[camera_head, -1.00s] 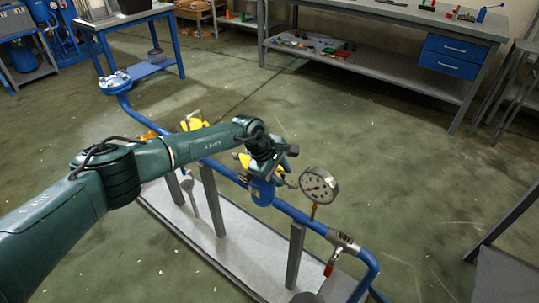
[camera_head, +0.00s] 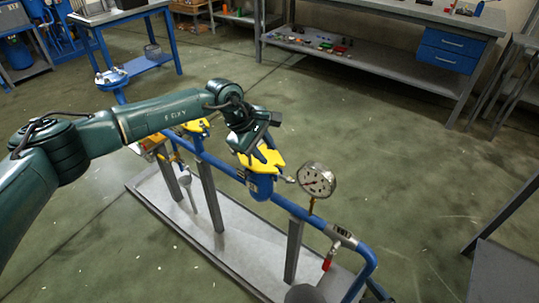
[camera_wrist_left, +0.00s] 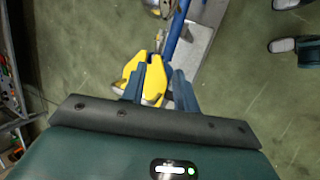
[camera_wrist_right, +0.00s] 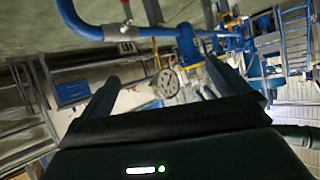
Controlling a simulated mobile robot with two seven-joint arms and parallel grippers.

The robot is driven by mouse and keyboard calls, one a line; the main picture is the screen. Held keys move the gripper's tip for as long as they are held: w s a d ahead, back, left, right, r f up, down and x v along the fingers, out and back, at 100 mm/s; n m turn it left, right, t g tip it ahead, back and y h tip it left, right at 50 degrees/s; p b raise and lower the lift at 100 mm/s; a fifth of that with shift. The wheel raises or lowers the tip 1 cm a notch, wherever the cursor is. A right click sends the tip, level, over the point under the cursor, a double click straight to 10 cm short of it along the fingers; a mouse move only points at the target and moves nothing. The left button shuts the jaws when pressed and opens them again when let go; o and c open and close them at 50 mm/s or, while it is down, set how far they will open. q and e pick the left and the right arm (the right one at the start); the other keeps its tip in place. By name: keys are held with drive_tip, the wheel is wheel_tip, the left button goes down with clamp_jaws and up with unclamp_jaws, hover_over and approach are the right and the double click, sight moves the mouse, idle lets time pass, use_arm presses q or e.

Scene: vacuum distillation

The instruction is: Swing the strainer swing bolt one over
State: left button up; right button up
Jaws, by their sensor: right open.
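The strainer (camera_head: 261,186) is a blue body on the blue pipe line with a yellow top (camera_head: 265,162). Its yellow top shows from above in the left wrist view (camera_wrist_left: 156,78). My left gripper (camera_head: 262,140) is just above the yellow top, pointing down. In the left wrist view its two fingers (camera_wrist_left: 158,88) stand apart, with yellow parts and a small grey pin between or below them. Contact cannot be told. The swing bolts are too small to tell apart. My right gripper (camera_wrist_right: 163,88) is open and empty, away from the strainer.
The pipe rests on grey posts over a pale base plate (camera_head: 235,250). Another yellow-topped fitting (camera_head: 198,126) is further left. A workbench (camera_head: 390,30) stands behind; the floor between is clear.

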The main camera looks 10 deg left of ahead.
sight(290, 179)
use_arm(q)
drive_tip(key=s+d+t+y+b, duration=0.25)
drive_tip(key=d+b, duration=0.25)
drive_tip(key=b, duration=0.4)
drive_tip(key=shift+n+g, duration=0.3)
drive_tip(key=shift+g, duration=0.15)
drive_tip(key=x, duration=0.8)
drive_tip(key=b+x, duration=0.1)
drive_tip(key=x, duration=0.3)
drive_tip(key=shift+w+a+f, duration=0.1)
drive_tip(key=shift+w+a, duration=0.05)
drive_tip(key=shift+a, duration=0.1)
drive_tip(key=shift+w+f, duration=0.15)
drive_tip(key=shift+f, duration=0.25)
use_arm(e)
drive_tip(key=shift+s+d+f+m+t, duration=0.2)
drive_tip(key=shift+s+d+f+t, duration=0.1)
drive_tip(key=shift+d+t, duration=0.4)
drive_tip(key=shift+s+d+f+m+t, duration=0.25)
drive_tip(key=shift+d+t, duration=0.25)
drive_tip(key=shift+t, duration=0.3)
drive_tip(key=shift+s+r, duration=0.1)
use_arm(q)
clamp_jaws()
